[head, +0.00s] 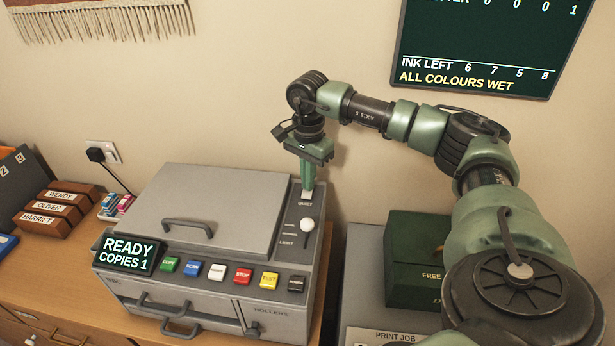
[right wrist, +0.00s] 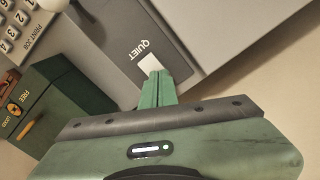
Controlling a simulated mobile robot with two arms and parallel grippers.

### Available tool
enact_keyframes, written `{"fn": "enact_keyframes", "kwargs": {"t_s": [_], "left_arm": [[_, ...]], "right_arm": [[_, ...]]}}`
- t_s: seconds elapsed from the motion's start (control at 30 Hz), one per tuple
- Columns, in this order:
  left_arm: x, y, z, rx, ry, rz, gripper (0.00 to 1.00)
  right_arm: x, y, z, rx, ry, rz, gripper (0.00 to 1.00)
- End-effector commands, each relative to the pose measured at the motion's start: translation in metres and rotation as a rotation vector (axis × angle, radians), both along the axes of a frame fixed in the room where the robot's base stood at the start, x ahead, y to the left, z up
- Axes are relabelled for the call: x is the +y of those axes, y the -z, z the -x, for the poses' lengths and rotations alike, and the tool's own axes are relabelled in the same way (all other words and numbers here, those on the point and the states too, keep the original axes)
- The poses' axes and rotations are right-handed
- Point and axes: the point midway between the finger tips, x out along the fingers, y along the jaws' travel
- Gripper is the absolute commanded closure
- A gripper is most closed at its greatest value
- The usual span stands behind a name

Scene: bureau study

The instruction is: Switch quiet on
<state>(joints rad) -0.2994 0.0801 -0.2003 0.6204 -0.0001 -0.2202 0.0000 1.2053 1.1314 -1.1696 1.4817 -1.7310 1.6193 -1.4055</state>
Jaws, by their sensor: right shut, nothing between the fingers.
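The grey copier (head: 210,240) stands on the wooden desk. Its white QUIET switch (head: 307,194) is on the dark strip at the right rear of its top, above the label QUIET. The switch also shows in the right wrist view (right wrist: 149,63), beside its label. My right gripper (head: 307,182) is shut and empty, pointing down with its green fingertips right at the switch. In the right wrist view the fingertips (right wrist: 157,76) overlap the edge of the white switch; I cannot tell whether they touch it. The switch's tilt is partly hidden. My left gripper is not in view.
A white-knobbed lever (head: 306,226) stands on the same strip, near the front. Coloured buttons (head: 243,275) line the copier's front beside the display reading READY COPIES 1 (head: 128,252). A green box (head: 415,260) is right of the copier. The wall is close behind.

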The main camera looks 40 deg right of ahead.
Motion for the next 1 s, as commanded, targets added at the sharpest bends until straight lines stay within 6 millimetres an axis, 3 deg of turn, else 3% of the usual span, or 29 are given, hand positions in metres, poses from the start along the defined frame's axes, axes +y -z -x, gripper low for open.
{"fn": "enact_keyframes", "kwargs": {"t_s": [0.17,1.0], "left_arm": [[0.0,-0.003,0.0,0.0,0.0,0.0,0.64],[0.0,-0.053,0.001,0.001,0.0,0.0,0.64]], "right_arm": [[0.001,0.0,0.002,0.008,-0.002,-0.001,1.0],[0.001,-0.067,0.001,0.005,-0.002,0.0,1.0]]}}
